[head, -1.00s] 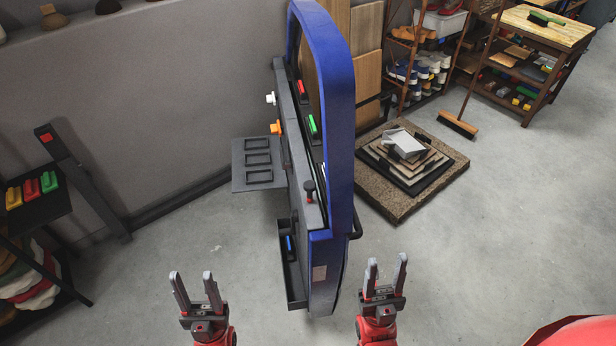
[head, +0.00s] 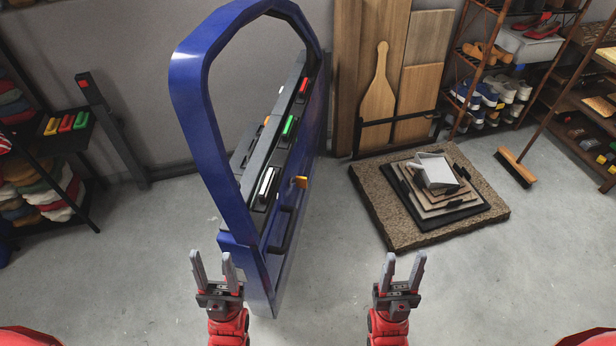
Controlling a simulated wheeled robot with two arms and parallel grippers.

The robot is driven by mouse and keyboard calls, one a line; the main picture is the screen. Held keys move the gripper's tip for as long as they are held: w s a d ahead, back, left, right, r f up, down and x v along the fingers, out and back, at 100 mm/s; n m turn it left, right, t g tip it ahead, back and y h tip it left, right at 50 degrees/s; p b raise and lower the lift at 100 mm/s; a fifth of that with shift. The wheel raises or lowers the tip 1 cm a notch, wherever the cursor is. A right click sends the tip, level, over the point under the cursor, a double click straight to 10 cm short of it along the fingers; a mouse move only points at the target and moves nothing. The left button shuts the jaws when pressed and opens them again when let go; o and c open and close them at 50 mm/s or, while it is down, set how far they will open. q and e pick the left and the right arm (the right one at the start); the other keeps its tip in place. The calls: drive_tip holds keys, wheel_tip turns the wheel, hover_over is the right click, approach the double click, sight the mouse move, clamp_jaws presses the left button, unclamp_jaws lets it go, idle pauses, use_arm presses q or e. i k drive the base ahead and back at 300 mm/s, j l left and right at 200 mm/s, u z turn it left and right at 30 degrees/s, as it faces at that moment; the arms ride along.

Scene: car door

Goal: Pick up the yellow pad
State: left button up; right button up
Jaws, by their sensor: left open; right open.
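A small yellow pad (head: 52,126) lies on the top of a dark shelf (head: 70,146) at the far left, beside a red pad (head: 67,123) and a green pad (head: 81,120). My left gripper (head: 212,260) is open and empty, in front of the blue car door (head: 188,80) and well to the right of the shelf. My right gripper (head: 405,260) is open and empty over the bare floor. Neither gripper is near the yellow pad.
The blue door stands upright between the shelf and the stacked boards (head: 440,222) on the right. A dark post (head: 108,130) leans by the wall near the shelf. A broom (head: 516,168) stands at the right.

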sight(54, 124)
drive_tip(key=i+l+u, duration=0.3)
drive_tip(key=l, duration=0.3)
drive_tip(key=i+l+u, duration=0.25)
drive_tip(key=l, duration=0.4)
drive_tip(key=l+u, duration=0.1)
drive_tip(key=u, duration=0.6)
drive_tip(key=i+j+u, duration=0.1)
drive_tip(key=u, duration=0.5)
drive_tip(key=k, duration=0.45)
drive_tip(key=k+u, duration=0.2)
drive_tip(key=u, duration=1.2)
drive_tip(key=i+u, duration=0.2)
drive_tip(key=i, duration=1.25)
drive_tip(key=i+z, duration=0.4)
drive_tip(key=i, duration=0.15)
drive_tip(key=i+j+z, duration=0.15)
drive_tip(key=i+z, duration=0.25)
drive_tip(key=i, duration=0.1)
